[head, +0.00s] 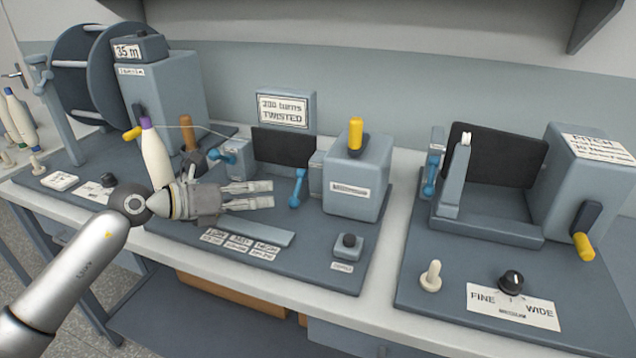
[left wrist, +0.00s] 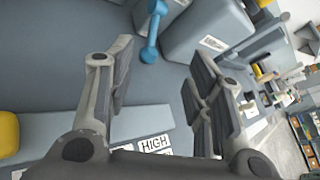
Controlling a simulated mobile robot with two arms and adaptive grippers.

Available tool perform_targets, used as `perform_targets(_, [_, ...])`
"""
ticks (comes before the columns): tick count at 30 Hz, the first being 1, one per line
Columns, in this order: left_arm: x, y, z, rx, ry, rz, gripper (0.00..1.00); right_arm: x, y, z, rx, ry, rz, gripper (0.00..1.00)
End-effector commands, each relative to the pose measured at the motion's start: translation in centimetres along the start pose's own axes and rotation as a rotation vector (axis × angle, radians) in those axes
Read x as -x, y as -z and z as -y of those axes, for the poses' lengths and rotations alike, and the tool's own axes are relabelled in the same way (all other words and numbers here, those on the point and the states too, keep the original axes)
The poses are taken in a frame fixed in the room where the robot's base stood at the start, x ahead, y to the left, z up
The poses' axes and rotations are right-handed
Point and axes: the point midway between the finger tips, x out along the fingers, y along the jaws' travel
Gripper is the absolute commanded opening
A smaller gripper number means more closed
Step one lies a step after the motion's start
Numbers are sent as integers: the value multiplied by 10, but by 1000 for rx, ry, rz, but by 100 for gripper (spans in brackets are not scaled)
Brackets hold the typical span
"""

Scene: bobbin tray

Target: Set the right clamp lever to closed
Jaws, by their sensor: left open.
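The right clamp lever (head: 298,188) is blue with rounded ends and stands in front of the small grey clamp block (head: 316,172) on the middle station. It leans slightly, its lower knob near the base. It also shows in the left wrist view (left wrist: 152,32), at the top, beyond the fingertips. My left gripper (head: 271,194) is open and empty, its fingers pointing right toward the lever with a small gap. It also shows in the left wrist view (left wrist: 160,78), with nothing between its fingers. The left clamp's blue lever (head: 219,153) is tilted behind my gripper. My right gripper is out of view.
A grey box with a yellow handle (head: 356,134) stands right of the lever. A white bobbin (head: 155,160) with a purple top stands behind my left wrist. Another station (head: 480,250) is at right.

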Motion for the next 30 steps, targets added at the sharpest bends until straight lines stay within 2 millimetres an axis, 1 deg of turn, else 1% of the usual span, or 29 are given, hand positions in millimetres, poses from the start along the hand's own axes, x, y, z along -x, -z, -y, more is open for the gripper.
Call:
perform_targets(1, [3, 0, -6, -16, -21, -20, 48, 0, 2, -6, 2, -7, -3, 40])
perform_targets(3, [4, 0, -10, -27, -35, -36, 48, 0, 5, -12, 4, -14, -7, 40])
perform_targets(5, [1, 1, -11, -30, -38, -42, 48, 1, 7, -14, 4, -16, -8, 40])
perform_targets(8, [-9, 1, -11, -28, -36, -41, 48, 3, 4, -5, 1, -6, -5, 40])
perform_targets(12, [-33, 1, -10, -26, -33, -40, 48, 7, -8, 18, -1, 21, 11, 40])
perform_targets(15, [-52, 2, -10, -27, -33, -40, 48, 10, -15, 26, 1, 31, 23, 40])
perform_targets(17, [-63, 3, -11, -25, -33, -39, 48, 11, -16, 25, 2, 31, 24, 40])
perform_targets(22, [-87, 4, -13, -27, -34, -38, 48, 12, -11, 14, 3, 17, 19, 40])
perform_targets(25, [-96, 4, -13, -26, -34, -39, 48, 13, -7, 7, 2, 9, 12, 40])
perform_targets(30, [-103, 5, -14, -28, -34, -39, 48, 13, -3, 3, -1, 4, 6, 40])
